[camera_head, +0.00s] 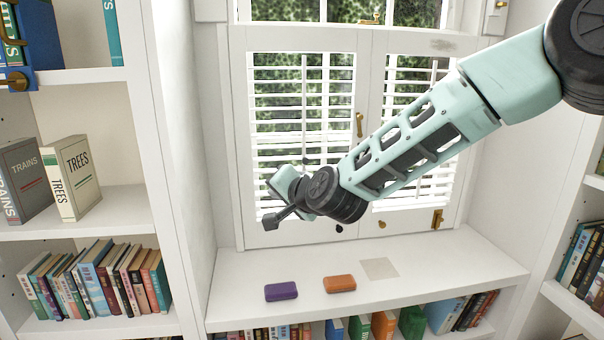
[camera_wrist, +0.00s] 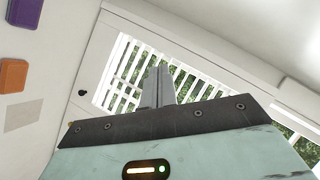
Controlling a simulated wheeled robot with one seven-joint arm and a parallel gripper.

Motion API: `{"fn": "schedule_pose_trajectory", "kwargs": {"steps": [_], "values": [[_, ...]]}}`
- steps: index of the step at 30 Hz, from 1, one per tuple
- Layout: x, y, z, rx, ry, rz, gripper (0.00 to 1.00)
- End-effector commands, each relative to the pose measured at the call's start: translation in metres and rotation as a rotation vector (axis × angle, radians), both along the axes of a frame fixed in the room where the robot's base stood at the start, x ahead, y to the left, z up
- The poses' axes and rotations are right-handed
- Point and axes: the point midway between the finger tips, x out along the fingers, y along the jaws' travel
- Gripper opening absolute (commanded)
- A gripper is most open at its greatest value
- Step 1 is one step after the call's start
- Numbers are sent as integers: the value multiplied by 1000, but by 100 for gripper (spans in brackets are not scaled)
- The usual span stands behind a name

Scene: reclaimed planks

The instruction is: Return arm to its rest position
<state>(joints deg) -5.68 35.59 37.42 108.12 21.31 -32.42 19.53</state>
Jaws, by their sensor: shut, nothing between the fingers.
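My arm reaches in from the upper right in the head view, and its end hangs above the window seat in front of the shutters. My gripper (camera_wrist: 158,88) is shut and empty in the wrist view, its fingers together against the shutter slats. No object is in contact with the gripper.
On the white window seat (camera_head: 450,262) lie a purple case (camera_head: 281,291), an orange case (camera_head: 340,283) and a flat beige square (camera_head: 380,268). White shutters (camera_head: 285,130) stand behind. Bookshelves flank both sides; a TREES book (camera_head: 75,178) stands at left.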

Motion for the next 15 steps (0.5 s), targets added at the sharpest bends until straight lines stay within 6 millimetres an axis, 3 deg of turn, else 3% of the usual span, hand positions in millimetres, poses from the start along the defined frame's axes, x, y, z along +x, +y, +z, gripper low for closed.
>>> {"fn": "schedule_pose_trajectory", "kwargs": {"steps": [1, 5, 9, 15], "values": [[-36, 8, -2, -99, 24, 105, 0], [-128, 0, -24, -367, 117, 356, 0], [-219, -41, -46, -634, 230, 576, 0], [-324, -123, -64, -928, 401, 802, 0]]}}
